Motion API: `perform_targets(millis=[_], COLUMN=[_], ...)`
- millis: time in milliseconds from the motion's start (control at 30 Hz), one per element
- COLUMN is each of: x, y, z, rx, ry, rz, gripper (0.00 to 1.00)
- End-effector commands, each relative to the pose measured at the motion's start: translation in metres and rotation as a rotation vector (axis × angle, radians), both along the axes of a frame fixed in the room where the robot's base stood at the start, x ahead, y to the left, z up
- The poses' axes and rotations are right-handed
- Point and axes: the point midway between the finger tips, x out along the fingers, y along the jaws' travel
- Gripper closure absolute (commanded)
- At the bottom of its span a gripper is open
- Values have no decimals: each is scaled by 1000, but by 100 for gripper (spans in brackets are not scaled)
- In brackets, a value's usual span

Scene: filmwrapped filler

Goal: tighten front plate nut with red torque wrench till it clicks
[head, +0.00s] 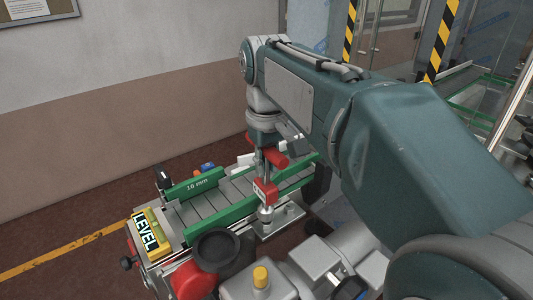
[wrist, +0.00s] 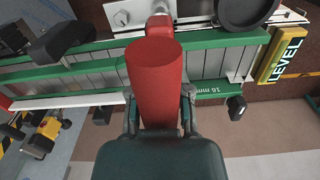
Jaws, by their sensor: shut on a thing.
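The red torque wrench (head: 265,190) is in my gripper (head: 268,148). Its red handle (wrist: 155,80) fills the middle of the wrist view, between the two fingers of my gripper (wrist: 160,112). In the head view the wrench stands roughly upright, with a silver socket end (head: 266,213) low over the metal front plate (head: 272,228). Whether the socket sits around a nut cannot be told; any nut under it is hidden. A separate bolt head or nut (wrist: 122,18) shows bare on the plate in the wrist view.
A conveyor with green side rails (head: 222,217) runs under my arm, marked 16 mm. A yellow LEVEL box (head: 147,232), a black round pad (head: 216,247) and a red round part (head: 193,280) stand near its front end.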

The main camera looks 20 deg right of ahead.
Motion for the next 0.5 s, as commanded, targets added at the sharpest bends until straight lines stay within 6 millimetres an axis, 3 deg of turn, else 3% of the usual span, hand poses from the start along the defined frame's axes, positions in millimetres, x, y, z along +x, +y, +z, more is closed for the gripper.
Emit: perform_targets(millis=[500], x=[0], y=[0], z=[-9], rx=[0], ry=[-2], rz=[0], gripper=[100])
